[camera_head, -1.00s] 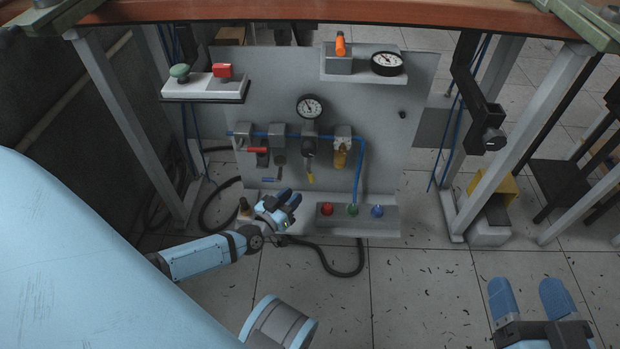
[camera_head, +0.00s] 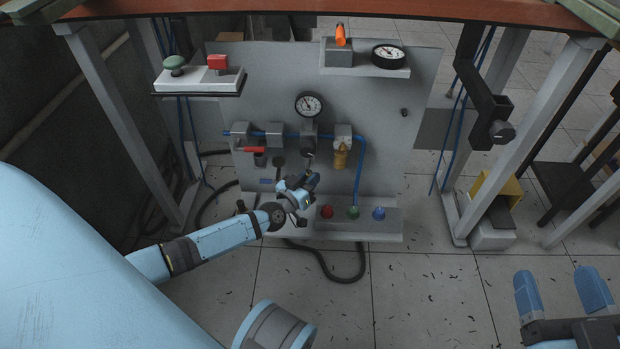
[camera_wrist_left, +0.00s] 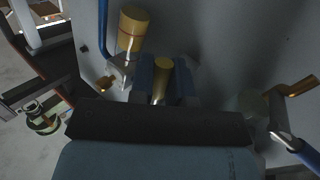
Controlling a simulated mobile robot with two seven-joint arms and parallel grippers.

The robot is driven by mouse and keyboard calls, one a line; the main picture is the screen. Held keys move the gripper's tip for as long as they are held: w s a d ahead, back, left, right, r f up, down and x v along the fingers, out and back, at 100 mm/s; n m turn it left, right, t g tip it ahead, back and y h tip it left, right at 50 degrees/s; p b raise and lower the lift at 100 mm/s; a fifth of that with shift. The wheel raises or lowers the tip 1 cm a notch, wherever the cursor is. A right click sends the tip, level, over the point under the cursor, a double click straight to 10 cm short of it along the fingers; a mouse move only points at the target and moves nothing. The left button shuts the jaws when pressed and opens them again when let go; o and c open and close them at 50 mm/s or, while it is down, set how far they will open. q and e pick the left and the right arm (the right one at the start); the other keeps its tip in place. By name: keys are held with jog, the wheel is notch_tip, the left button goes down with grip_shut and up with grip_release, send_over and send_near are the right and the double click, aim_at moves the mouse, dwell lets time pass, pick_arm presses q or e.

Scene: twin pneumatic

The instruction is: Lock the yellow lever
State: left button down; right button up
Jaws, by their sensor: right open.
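The yellow lever hangs below the regulator with the round gauge (camera_head: 309,104) on the grey panel. In the head view my left gripper (camera_head: 306,181) covers most of it. In the left wrist view the lever (camera_wrist_left: 163,75) shows as a short yellow cylinder between the two blue fingers of my left gripper (camera_wrist_left: 165,72). The fingers stand close on both sides of it; I cannot tell whether they press on it. My right gripper (camera_head: 557,285) is open and empty over the floor at the lower right, far from the panel.
A red lever (camera_head: 253,150) is left of the yellow one. A yellow filter bowl (camera_head: 341,158) hangs to the right, beside a blue pipe (camera_head: 360,165). A box with red, green and blue buttons (camera_head: 340,222) sits low on the panel. Open floor lies in front.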

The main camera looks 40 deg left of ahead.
pick_arm(q)
jog(key=shift+r+p, duration=0.25)
jog(key=shift+p, duration=0.45)
jog(key=m+p, duration=0.1)
jog(key=p, duration=0.3)
jog(key=shift+s+a+r+g, duration=0.1)
jog(key=shift+a+r+g, duration=0.1)
jog(key=shift+g, duration=0.2)
jog(key=shift+f+m+p, duration=0.2)
jog(key=shift+m+p, duration=0.1)
jog(key=shift+p, duration=0.75)
jog(key=shift+s+a+f+g, duration=0.1)
jog(key=shift+f+g, duration=0.2)
pick_arm(e)
jog(key=s+m, duration=0.1)
jog(key=s+a+m+g, duration=0.1)
jog(key=m, duration=0.1)
jog(key=s+r+m+h, duration=0.1)
jog(key=shift+a+m+g, duration=0.3)
jog(key=shift+a, duration=0.1)
pick_arm(q)
jog(key=c, duration=1.4)
grip_release()
